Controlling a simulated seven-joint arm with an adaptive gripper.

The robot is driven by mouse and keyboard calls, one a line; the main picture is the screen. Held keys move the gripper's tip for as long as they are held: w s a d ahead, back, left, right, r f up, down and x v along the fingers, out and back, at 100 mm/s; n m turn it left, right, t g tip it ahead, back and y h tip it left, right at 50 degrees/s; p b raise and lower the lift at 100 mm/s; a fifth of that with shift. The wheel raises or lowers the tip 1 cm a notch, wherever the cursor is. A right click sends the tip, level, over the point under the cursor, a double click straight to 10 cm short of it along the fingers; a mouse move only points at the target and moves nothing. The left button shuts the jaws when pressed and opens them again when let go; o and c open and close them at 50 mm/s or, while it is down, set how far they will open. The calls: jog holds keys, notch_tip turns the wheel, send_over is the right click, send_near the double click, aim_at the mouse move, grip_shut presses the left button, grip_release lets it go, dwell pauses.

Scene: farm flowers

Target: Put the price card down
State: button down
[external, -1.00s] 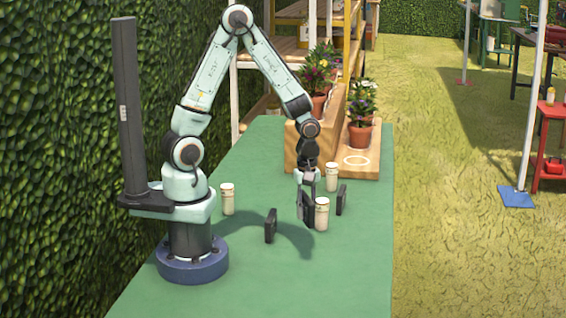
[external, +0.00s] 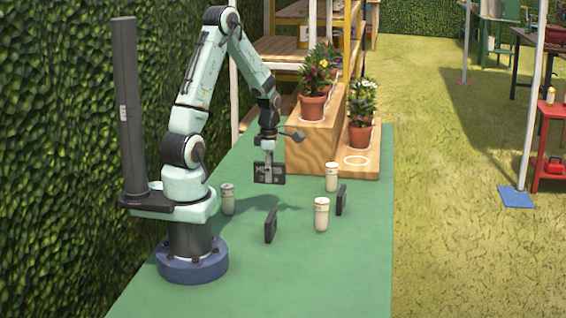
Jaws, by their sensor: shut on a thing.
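My gripper (external: 267,160) is shut on a dark price card (external: 270,175) with pale marks on its face. The card hangs upright below the gripper, its face toward the camera, and appears to be above the green table (external: 330,270). Two other dark cards stand on the table: one at the front centre (external: 271,226) and one further right (external: 341,200). The fingertips are small and partly hidden at the card's upper edge.
Pale cylindrical containers stand at the left (external: 228,199), front centre (external: 321,214) and back right (external: 332,177). A stepped wooden stand (external: 312,145) holds potted flowers (external: 361,125) behind. The front table is clear.

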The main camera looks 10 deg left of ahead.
send_over(283, 208)
jog(key=f, duration=0.6)
jog(key=shift+s+a, duration=0.1)
jog(key=shift+s, duration=0.1)
jog(key=shift+w+f, duration=0.15)
jog(key=shift+f, duration=1.6)
jog(key=c, duration=1.1)
grip_release()
jog(key=shift+f, duration=0.15)
jog(key=shift+o, duration=0.2)
